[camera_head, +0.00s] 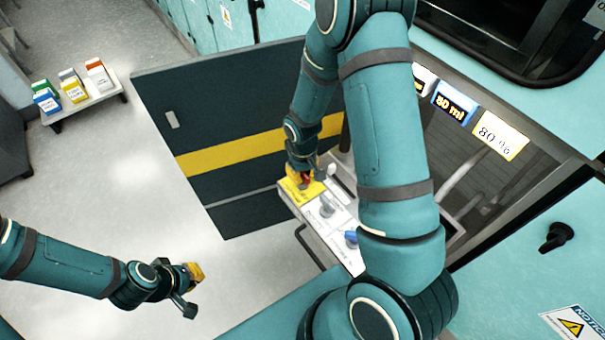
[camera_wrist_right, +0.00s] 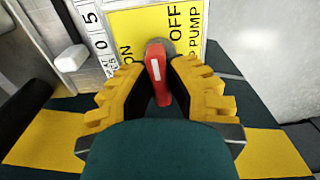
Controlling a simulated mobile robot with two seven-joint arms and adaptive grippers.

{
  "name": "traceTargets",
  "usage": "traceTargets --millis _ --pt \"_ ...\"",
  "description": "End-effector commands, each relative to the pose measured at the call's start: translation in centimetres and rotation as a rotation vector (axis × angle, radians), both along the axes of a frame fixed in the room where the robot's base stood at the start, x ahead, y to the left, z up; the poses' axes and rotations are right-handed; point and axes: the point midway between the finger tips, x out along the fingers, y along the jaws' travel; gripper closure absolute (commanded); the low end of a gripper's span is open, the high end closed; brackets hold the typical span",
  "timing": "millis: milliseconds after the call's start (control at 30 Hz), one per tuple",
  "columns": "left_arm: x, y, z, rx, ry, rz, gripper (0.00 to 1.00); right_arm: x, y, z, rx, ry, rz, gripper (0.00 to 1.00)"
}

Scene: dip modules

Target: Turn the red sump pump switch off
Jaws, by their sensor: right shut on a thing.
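The red sump pump switch (camera_wrist_right: 156,72) is on a yellow label plate (camera_wrist_right: 140,22) marked ON at the left and OFF at the upper right in the right wrist view. Its red handle with a white line runs nearly up and down in that picture. My right gripper (camera_wrist_right: 158,80) is shut on the handle, with a yellow-padded finger on each side. In the head view my right gripper (camera_head: 304,180) is at the yellow end of the panel and mostly hides the switch. My left gripper (camera_head: 193,291) is open and empty above the floor.
Grey (camera_head: 326,207) and blue (camera_head: 351,238) knobs sit along the white panel (camera_head: 318,222). A dark door with a yellow stripe (camera_head: 230,154) stands open beside it. A low stand (camera_head: 88,103) with coloured boxes is at upper left. The floor around my left gripper is clear.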

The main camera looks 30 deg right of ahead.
Motion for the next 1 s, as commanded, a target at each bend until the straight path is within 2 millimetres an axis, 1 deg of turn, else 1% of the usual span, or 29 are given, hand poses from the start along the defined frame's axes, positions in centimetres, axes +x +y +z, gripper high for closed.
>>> traceTargets --millis 267,633,667,700,733,1000 --pt "0.03 0.01 -0.14 0.0 -0.001 0.0 1.0 -0.14 0.08 -0.1 0.001 0.004 -0.048 1.0" --pt "0.03 0.01 -0.14 0.0 -0.001 0.0 1.0 -0.14 0.07 -0.1 0.001 0.004 -0.051 1.0" --pt "0.02 0.0 -0.14 0.0 -0.001 0.0 1.0 -0.15 0.07 -0.1 0.001 0.004 -0.051 0.79" --pt "0.02 0.0 -0.14 0.0 -0.001 0.0 1.0 -0.14 0.07 -0.1 0.001 0.004 -0.051 0.65" --pt "0.02 0.0 -0.13 0.0 -0.001 0.0 1.0 -0.13 0.07 -0.09 0.001 0.004 -0.051 0.55" --pt "0.02 0.0 -0.12 0.0 -0.001 0.0 1.0 -0.05 0.02 -0.03 0.0 0.002 -0.05 0.54"
